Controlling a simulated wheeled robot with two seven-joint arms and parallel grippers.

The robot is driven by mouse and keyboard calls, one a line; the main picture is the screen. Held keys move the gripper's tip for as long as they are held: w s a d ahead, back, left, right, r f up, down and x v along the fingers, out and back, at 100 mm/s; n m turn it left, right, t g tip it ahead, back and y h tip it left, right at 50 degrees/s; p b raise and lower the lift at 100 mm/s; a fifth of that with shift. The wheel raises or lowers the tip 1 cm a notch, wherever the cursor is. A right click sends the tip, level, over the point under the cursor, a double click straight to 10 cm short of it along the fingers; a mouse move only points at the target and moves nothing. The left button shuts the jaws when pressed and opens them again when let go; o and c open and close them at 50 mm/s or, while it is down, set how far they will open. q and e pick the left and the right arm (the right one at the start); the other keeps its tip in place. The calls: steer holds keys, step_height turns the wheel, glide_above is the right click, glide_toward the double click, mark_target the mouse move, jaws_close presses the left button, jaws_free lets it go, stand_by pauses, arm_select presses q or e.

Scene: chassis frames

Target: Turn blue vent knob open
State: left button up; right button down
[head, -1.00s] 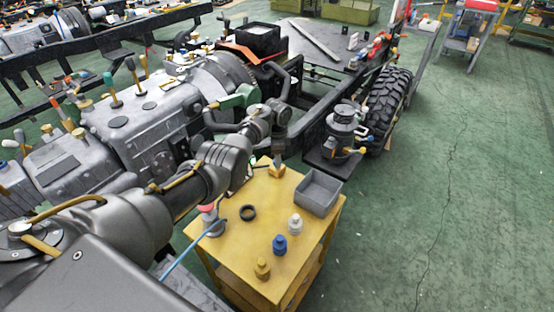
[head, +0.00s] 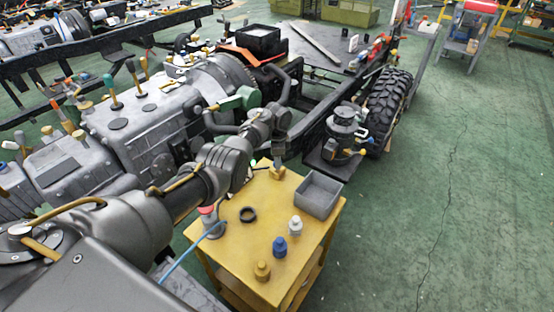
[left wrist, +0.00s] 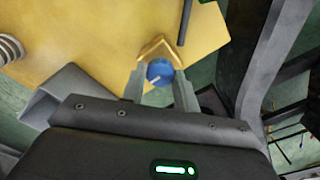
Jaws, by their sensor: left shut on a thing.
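The blue vent knob (left wrist: 159,72) shows in the left wrist view, round, with a pale slanted line on its face. It sits in front of a yellow pointed bracket (left wrist: 158,48) at the edge of the yellow table. My left gripper (left wrist: 160,86) has one finger on each side of the knob and is shut on it. In the head view my left gripper (head: 279,152) points down over the small yellow block (head: 277,172) at the table's far corner. The knob itself is hidden there. My right gripper is in neither current view.
The yellow table (head: 240,255) carries a grey tray (head: 318,194), a black ring (head: 248,214), and white (head: 295,225), blue (head: 280,246) and yellow (head: 262,271) capped pieces. The chassis with its engine stands left and behind. Open green floor lies to the right.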

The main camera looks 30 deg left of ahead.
arm_select(q)
steer(key=shift+r, duration=0.1)
steer(key=shift+n+p, duration=0.6)
steer(key=shift+n, duration=0.5)
steer(key=n+p, duration=0.1)
steer(key=n, duration=0.1)
steer(key=shift+n, duration=0.3)
steer(key=n+p, duration=0.1)
steer(key=n, duration=0.8)
steer(key=shift+n, duration=1.9)
steer(key=shift+w, duration=0.1)
steer(key=o, duration=1)
